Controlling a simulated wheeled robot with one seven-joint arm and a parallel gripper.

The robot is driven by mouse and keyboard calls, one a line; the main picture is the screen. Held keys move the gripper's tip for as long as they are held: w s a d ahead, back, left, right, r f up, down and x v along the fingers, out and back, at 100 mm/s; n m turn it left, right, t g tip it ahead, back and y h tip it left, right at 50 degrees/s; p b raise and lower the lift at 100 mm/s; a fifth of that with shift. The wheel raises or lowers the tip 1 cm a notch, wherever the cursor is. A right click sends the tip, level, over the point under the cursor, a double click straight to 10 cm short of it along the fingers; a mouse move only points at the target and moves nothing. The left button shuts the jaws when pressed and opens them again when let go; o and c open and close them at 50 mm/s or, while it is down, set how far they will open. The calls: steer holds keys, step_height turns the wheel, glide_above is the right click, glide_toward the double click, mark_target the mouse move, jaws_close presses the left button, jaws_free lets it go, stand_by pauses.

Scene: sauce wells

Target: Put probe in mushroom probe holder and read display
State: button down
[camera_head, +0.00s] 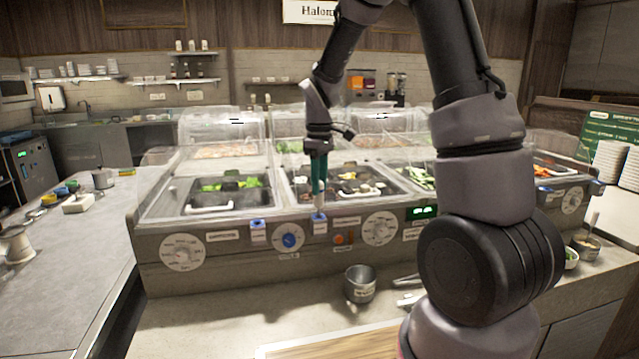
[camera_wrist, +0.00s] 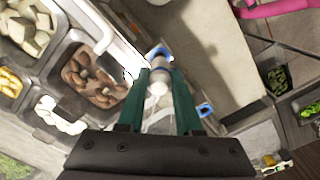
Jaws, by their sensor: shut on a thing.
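My gripper (camera_head: 318,180), with teal fingers, points down at the front edge of the counter and is shut on a pale probe (camera_head: 318,199). In the wrist view the probe (camera_wrist: 158,82) shows between the fingertips (camera_wrist: 159,77). Its lower end is at a blue-and-white holder (camera_head: 319,224), also in the wrist view (camera_wrist: 159,52). I cannot tell whether it is seated inside. A pan of brown mushrooms (camera_wrist: 92,77) lies beside the fingers in the wrist view. A green lit display (camera_head: 423,212) is on the front panel; its digits are too small to read.
A second blue-and-white holder (camera_head: 258,231) stands to the left. Dials (camera_head: 182,252) and a blue knob (camera_head: 289,237) line the panel. Clear lids (camera_head: 210,124) stand raised behind the pans. A metal cup (camera_head: 360,283) sits on the front ledge, which is mostly clear to the left.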

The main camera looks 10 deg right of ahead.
steer(key=shift+f, duration=1.25)
steer(key=c, duration=0.5)
jaws_free()
step_height(320, 180, up, 10)
steer(key=shift+f, duration=0.2)
steer(key=shift+r, duration=0.6)
stand_by(0.6)
